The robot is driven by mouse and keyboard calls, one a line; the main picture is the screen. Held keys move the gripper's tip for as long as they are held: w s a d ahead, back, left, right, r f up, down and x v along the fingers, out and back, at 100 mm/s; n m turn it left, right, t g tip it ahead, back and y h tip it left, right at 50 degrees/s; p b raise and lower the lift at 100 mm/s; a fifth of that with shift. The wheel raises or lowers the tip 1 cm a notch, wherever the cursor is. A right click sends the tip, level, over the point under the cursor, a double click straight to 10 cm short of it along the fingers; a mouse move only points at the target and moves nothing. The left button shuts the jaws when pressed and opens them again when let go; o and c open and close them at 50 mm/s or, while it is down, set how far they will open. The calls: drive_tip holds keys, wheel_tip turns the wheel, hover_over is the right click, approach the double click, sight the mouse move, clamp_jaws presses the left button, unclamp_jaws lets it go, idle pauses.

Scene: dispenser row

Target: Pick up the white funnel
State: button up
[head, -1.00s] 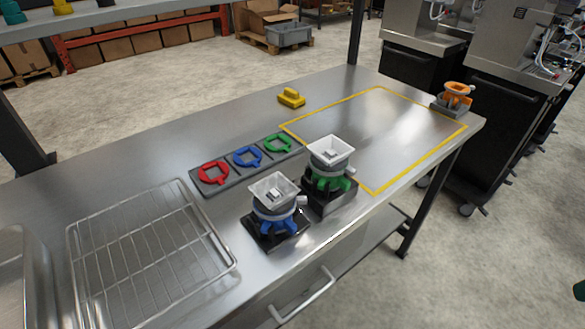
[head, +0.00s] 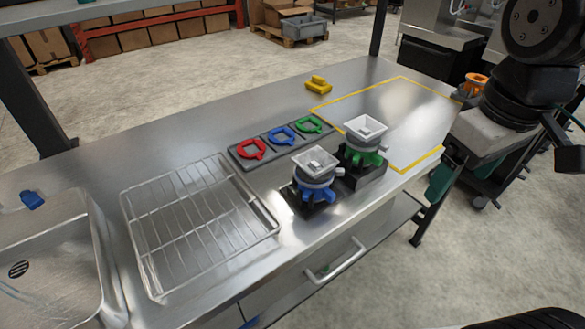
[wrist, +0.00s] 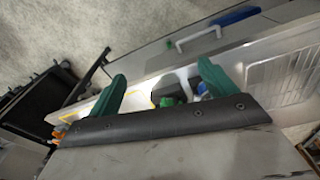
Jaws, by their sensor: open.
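Two pale square funnels stand on the steel table in the head view. One funnel (head: 366,128) sits upright on a green-collared dispenser on a dark block. The other funnel (head: 315,161), slightly greyer, sits on a blue-collared dispenser to its left and nearer. Both are whitish, and I cannot tell surely which is meant. My gripper (wrist: 162,72) has its green fingers spread wide and empty in the wrist view. In the head view my arm is at the right, beyond the table's front edge and apart from both funnels. The dispensers are partly hidden behind the gripper in the wrist view.
A rack (head: 281,137) with red, blue and green rings lies behind the dispensers. A yellow block (head: 318,85) is near the back edge. A wire tray (head: 200,225) and a sink (head: 50,255) are left. The yellow-taped area (head: 400,110) is mostly clear. An orange-topped dispenser (head: 476,82) is partly behind my arm.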

drive_tip(key=w+a+n, duration=0.9)
drive_tip(key=w+n, duration=0.1)
drive_tip(key=n, duration=0.1)
drive_tip(key=n+g, duration=0.1)
drive_tip(key=n, duration=0.8)
hover_over(315, 163)
drive_tip(key=f, duration=0.2)
drive_tip(key=shift+n, duration=0.4)
wheel_tip(315, 163, down, 7)
drive_tip(key=shift+f, duration=0.35)
drive_tip(key=c, duration=1)
